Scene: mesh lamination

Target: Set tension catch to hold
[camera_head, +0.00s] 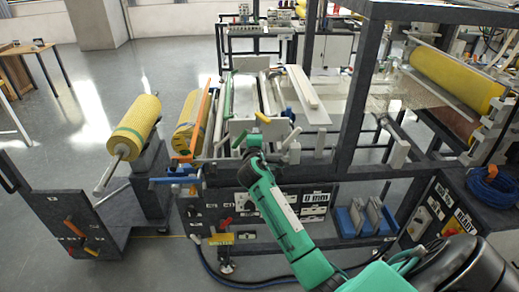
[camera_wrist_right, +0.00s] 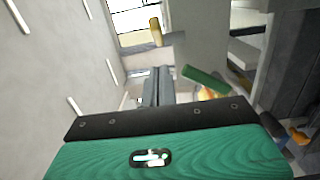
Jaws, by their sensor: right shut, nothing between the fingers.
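My right arm reaches up to the front of the laminating machine, and its gripper (camera_head: 254,145) is at the small levers there. In the right wrist view the fingers (camera_wrist_right: 157,88) are shut with nothing between them. A green-handled lever (camera_wrist_right: 205,80) is just right of the fingers, and a yellow-handled lever (camera_wrist_right: 155,32) stands beyond them. In the head view the yellow handle (camera_head: 263,118) shows just above the gripper, and a pale lever (camera_head: 292,138) is to its right. I cannot tell which lever is the tension catch. My left gripper is out of view.
A yellow mesh roll (camera_head: 135,125) stands on a cart at left. An orange bar (camera_head: 196,120) and a blue clamp (camera_head: 176,180) are left of the gripper. A dark frame post (camera_head: 352,90) rises at right. Blue bins (camera_head: 352,221) and a hose are below.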

